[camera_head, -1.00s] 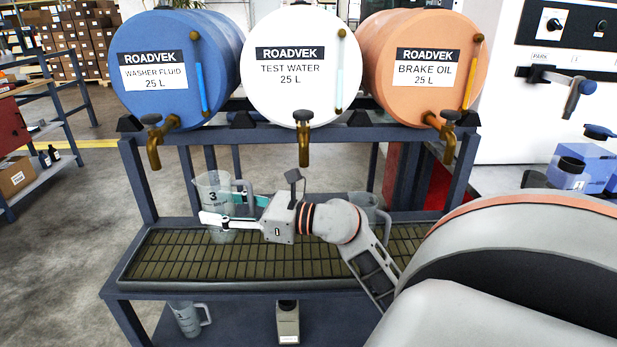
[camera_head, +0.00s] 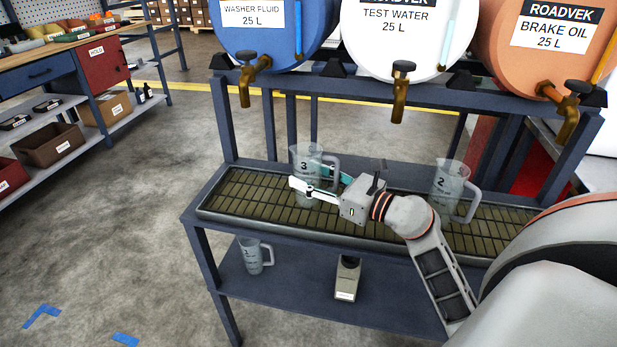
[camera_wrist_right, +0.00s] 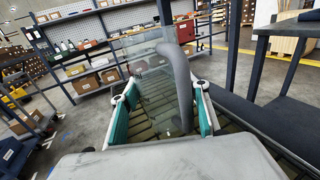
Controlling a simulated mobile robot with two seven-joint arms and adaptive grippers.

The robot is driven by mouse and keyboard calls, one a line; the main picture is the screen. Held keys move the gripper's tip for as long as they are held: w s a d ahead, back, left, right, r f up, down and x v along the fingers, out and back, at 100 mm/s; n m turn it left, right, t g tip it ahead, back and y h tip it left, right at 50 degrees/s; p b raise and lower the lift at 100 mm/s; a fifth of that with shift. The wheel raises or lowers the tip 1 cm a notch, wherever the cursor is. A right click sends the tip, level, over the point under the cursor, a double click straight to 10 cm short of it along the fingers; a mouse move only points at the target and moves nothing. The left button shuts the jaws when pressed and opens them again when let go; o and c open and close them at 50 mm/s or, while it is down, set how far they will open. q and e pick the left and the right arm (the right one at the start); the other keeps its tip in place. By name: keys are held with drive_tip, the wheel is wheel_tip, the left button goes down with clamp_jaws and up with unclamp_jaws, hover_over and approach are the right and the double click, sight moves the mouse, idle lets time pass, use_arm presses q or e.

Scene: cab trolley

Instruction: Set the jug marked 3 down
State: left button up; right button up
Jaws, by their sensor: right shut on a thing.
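The jug marked 3 (camera_head: 303,160) is clear grey plastic and stands upright at the left part of the drip tray (camera_head: 232,212). My right gripper (camera_head: 306,179) is shut on it from the right, one finger on each side of the body. In the right wrist view, the jug's handle (camera_wrist_right: 183,88) faces the camera between the two teal-padded fingers (camera_wrist_right: 160,112). The jug's base is at or just above the grating; I cannot tell whether it touches. My left gripper is not in view.
The jug marked 2 (camera_head: 450,188) stands on the tray's right part. The washer fluid tap (camera_head: 245,88) and test water tap (camera_head: 400,95) hang above. Another jug (camera_head: 252,256) and a small device (camera_head: 347,278) are on the lower shelf. Grating left of jug 3 is free.

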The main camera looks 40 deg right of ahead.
drive_tip(key=shift+r, duration=0.15)
drive_tip(key=shift+f, duration=0.25)
drive_tip(key=o, duration=1.1)
drive_tip(key=shift+o, duration=0.2)
drive_tip(key=shift+r, duration=0.1)
